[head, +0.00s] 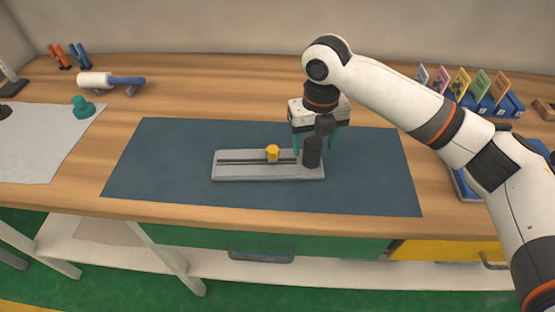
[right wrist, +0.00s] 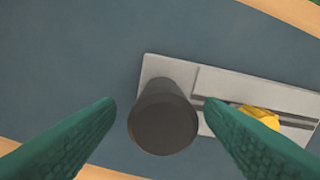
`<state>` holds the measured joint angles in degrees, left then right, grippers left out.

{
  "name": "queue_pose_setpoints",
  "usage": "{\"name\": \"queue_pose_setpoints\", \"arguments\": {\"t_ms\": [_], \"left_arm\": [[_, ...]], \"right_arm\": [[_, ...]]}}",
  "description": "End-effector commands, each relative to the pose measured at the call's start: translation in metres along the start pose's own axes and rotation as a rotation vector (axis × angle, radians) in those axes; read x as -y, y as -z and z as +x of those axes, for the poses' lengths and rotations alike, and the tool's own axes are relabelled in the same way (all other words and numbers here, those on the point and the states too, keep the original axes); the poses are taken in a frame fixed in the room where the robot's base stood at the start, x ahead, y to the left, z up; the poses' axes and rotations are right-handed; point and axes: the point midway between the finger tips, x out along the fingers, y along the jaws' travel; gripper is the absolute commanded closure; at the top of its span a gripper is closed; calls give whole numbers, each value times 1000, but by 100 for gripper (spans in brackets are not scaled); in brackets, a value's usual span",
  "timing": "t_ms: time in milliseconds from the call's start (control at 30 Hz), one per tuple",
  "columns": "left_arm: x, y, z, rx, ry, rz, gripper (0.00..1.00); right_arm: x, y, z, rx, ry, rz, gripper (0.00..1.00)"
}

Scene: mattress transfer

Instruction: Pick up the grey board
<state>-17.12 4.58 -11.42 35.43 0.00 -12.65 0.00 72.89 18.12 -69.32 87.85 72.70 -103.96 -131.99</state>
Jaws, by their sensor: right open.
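The grey board (head: 235,172) lies flat on the dark blue mat (head: 165,160). It has a dark slot along it, a yellow knob (head: 272,153) near its middle and an upright black cylinder (head: 312,152) at its right end. My right gripper (head: 315,146) is over that right end with its green fingers spread. In the right wrist view, the black cylinder (right wrist: 163,118) shows between the open fingertips (right wrist: 160,107), with gaps on both sides. The grey board (right wrist: 150,68) and yellow knob (right wrist: 262,116) also show there, partly behind the right finger. My left gripper is out of sight.
A white roller with a blue handle (head: 128,81) and a teal knob-like piece (head: 83,106) are at the left, beside a pale grey sheet (head: 40,140). Blue holders with coloured cards (head: 482,83) stand at the back right. The mat around the board is clear.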

Motion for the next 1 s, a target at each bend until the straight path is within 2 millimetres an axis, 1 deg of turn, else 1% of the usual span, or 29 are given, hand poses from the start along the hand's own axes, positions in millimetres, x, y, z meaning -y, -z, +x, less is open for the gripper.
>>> {"name": "queue_pose_setpoints", "arguments": {"t_ms": [33, 67, 200, 300, 500, 567, 700, 867, 900, 1000], "left_arm": [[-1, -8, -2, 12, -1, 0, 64], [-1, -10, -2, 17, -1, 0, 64], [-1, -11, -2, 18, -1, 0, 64], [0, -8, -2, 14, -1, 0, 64], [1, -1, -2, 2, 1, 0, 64], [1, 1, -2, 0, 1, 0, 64], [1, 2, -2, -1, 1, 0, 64], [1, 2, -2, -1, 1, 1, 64], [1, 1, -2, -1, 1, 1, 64], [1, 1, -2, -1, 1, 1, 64]], "right_arm": [[1, 0, 9, 3, -1, 0, 37], [2, 1, 13, 3, -1, 1, 37], [2, 1, 31, 2, -1, 1, 37], [2, 2, 36, 0, -1, 1, 37], [2, 2, 37, -1, -1, 1, 37], [2, 2, 37, -1, -1, 1, 45], [2, 2, 37, -1, -1, 1, 68], [2, 2, 36, -1, -1, 1, 94], [2, 2, 36, -2, 1, 0, 97], [2, 2, 36, -2, 1, 0, 97]]}}
